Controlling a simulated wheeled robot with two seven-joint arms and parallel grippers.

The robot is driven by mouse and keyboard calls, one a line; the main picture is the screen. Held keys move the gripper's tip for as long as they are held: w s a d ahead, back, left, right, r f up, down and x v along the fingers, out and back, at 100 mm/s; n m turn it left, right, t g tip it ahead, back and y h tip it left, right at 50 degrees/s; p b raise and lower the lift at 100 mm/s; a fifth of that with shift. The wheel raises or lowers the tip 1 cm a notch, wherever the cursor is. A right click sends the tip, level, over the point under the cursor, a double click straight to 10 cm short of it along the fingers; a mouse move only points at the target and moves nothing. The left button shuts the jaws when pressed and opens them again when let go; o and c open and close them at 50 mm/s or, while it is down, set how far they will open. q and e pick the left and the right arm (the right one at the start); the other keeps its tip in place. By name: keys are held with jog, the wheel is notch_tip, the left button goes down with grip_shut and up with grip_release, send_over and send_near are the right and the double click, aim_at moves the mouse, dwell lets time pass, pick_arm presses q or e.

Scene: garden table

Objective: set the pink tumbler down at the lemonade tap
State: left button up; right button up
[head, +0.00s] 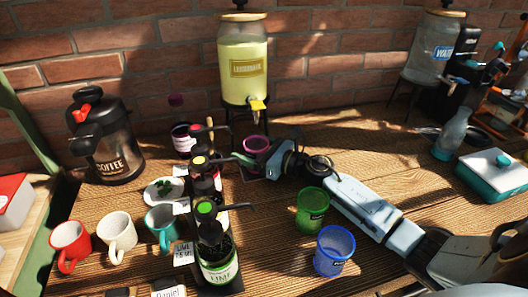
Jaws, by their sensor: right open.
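The pink tumbler (256,144) stands upright below the yellow tap (258,104) of the lemonade dispenser (243,72), which is on a dark stand by the brick wall. My right gripper (240,158) reaches in from the right and is open, close to the tumbler. Its fingers and wrist hide the tumbler's lower part, so I cannot tell whether they touch it. My left gripper is not in view.
Syrup bottles, one labelled lime (218,268), stand just left of my gripper. A green tumbler (311,209) and a blue tumbler (334,251) stand in front of my right arm. Mugs (117,235) and a coffee urn (107,140) are at left, a water dispenser (434,48) at right.

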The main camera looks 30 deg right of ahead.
jog(key=shift+s+d, duration=0.2)
jog(key=shift+s, duration=0.15)
jog(key=b+v, duration=0.1)
jog(key=v, duration=1)
jog(key=shift+s+d+r, duration=0.1)
